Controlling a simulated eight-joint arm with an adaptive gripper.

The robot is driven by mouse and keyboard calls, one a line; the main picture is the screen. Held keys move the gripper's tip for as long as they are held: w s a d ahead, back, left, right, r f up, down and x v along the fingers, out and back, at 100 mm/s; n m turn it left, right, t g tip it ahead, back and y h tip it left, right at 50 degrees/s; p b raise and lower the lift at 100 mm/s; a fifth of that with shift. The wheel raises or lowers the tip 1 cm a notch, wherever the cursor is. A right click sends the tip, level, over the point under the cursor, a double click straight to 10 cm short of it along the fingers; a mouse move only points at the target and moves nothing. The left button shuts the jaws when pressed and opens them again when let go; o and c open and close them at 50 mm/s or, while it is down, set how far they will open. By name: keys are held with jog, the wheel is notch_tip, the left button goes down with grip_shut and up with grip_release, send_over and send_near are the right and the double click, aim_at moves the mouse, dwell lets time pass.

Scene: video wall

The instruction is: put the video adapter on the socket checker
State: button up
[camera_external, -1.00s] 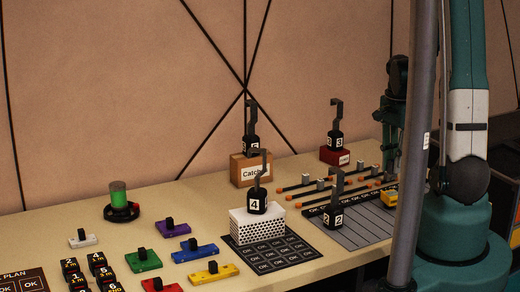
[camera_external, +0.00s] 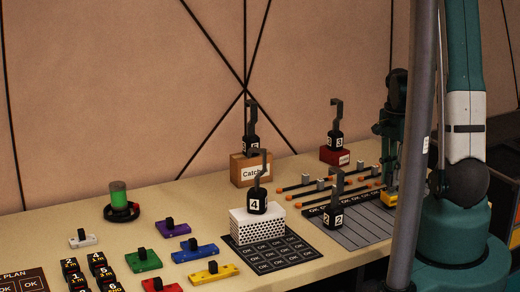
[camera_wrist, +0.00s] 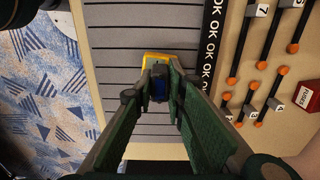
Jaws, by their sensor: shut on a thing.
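In the external view the yellow block (camera_external: 388,200) is at the panel's right end, directly under my gripper (camera_external: 390,184), partly behind the grey pole.
The grey slatted panel (camera_external: 350,226) carries a black OK strip along one side. Beside it are rods with orange ends (camera_wrist: 281,71) and a red fuses box (camera_wrist: 305,97). A white perforated box (camera_external: 256,222) and several coloured blocks stand farther left. The table edge is close.

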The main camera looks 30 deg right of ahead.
jog(key=shift+f, duration=0.2)
jog(key=o, duration=0.8)
jog(key=shift+r, duration=0.3)
jog(key=shift+r+p, duration=1.15)
jog(key=shift+r, duration=4.8)
jog(key=s+a+r+n+t, duration=0.2)
jog(key=a+r+n, duration=0.3)
jog(key=a+n, duration=0.1)
jog(key=s+a+r+n+t, duration=0.2)
jog(key=a+r+n, duration=0.4)
jog(key=a, duration=0.1)
jog(key=s+a+r+n+t, duration=0.2)
jog(key=a+r+n+t, duration=0.1)
jog(key=a+r+n, duration=0.3)
jog(key=shift+s+a+r, duration=0.1)
jog(key=shift+a+r, duration=0.1)
jog(key=shift+a, duration=0.6)
